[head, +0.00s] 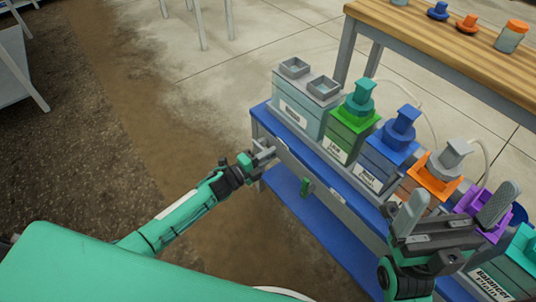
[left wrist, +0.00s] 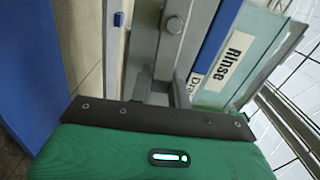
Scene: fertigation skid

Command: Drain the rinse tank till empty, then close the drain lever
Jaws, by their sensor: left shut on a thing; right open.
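The rinse tank (head: 297,118) is the pale grey-green tank with two square top openings at the left end of the skid. Its "Rinse" label (left wrist: 235,60) shows large in the left wrist view, with a partly hidden "Dr..." label (left wrist: 199,76) beside it. My left gripper (head: 264,153) is at the skid's end below this tank, shut on what appears to be the drain lever. The lever is mostly hidden by the fingers, so its angle cannot be told. The water level inside is not visible. My right gripper (head: 453,208) is open and empty, above the skid's right part.
Green (head: 349,128), blue (head: 390,147) and orange (head: 430,180) capped tanks stand along the blue skid (head: 317,218). A small green handle (head: 306,187) is on the front rail. A wooden bench (head: 440,38) stands behind. The floor left of the skid is clear.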

